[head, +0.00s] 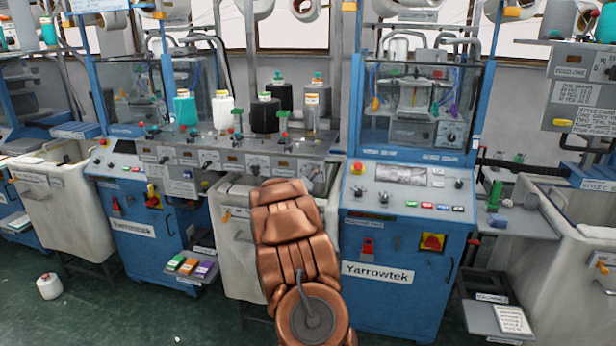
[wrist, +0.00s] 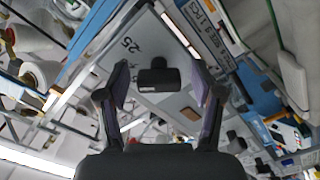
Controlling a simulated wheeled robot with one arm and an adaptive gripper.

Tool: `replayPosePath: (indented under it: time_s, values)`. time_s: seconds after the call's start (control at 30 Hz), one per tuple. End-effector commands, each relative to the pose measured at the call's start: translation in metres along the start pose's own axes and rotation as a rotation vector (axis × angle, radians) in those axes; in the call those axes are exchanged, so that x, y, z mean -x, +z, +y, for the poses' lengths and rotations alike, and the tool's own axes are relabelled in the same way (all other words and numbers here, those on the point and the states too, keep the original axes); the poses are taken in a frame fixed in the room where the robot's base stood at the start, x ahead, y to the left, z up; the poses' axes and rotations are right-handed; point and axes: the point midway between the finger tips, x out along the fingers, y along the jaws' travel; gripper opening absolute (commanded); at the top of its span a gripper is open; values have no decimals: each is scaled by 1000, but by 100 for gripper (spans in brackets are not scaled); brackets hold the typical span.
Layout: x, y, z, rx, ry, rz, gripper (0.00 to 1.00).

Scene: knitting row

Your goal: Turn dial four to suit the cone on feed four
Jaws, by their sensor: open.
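In the wrist view a black dial knob (wrist: 158,77) stands on a pale panel with the number 25 printed beside it. My gripper (wrist: 162,88) is open, with one finger on each side of the knob and visible gaps between. The knob's pointer direction is not readable. In the head view the cones stand in a row on the feed shelf: teal (head: 186,109), white (head: 222,111), black (head: 265,114), and grey (head: 311,108) at the right end. Dials run along the panel (head: 232,160) below them. My copper arm hides my gripper there.
Blue Yarrowtek cabinets (head: 395,265) stand to the right and left of the feed panel. A white bin (head: 234,245) is below it, partly behind my arm. A loose cone (head: 50,286) lies on the floor.

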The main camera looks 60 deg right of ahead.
Motion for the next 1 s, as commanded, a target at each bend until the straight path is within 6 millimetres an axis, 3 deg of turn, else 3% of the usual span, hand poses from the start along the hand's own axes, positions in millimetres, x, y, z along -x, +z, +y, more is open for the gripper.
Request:
replayPosePath:
  time_s: [0.23,0.8,1.0]
  values:
    - [0,0,0,0,0,0,67]
    - [0,0,0,0,0,0,7]
    - [0,-1,1,12,0,0,6]
